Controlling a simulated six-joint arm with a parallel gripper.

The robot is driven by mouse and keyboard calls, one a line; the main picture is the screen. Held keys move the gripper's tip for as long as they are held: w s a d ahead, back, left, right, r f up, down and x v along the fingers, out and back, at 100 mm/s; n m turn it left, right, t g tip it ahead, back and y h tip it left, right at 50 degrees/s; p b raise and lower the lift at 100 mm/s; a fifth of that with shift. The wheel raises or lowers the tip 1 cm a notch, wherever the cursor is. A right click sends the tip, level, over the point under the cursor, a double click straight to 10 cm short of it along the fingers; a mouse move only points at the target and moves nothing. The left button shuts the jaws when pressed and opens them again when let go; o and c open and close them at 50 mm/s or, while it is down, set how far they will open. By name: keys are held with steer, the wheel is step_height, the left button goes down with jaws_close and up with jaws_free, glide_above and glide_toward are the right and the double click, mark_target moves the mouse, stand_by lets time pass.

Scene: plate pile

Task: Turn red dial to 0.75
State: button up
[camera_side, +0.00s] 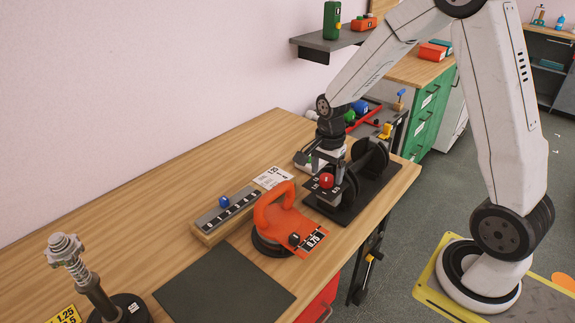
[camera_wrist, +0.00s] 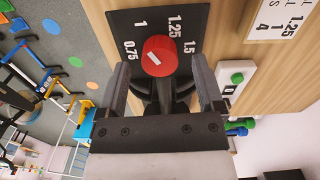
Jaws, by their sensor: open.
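The red dial (camera_wrist: 160,55) is round with a short white mark, on a black panel (camera_wrist: 135,15) printed 0.75, 1, 1.25 and 1.5. The mark lies slanted; I cannot tell for certain which number it points to. In the side view the red dial (camera_side: 326,181) sits at the front of a black stand (camera_side: 352,212) holding dark discs. My gripper (camera_wrist: 160,68) is open, with one finger to each side of the dial in the wrist view. In the side view my gripper (camera_side: 328,160) is just above the dial. I cannot tell whether the fingers touch it.
An orange handled device (camera_side: 272,215) with a 0.75 label stands left of the stand. A slider block (camera_side: 215,225) with a blue knob (camera_side: 223,201), a dark mat (camera_side: 225,288) and a metal post (camera_side: 95,290) are further left. The wood tabletop behind is clear.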

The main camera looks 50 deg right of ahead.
steer(key=shift+f, duration=0.65)
steer(key=shift+c, duration=0.2)
jaws_close()
steer(key=shift+n, duration=0.5)
steer(key=n, duration=1.1)
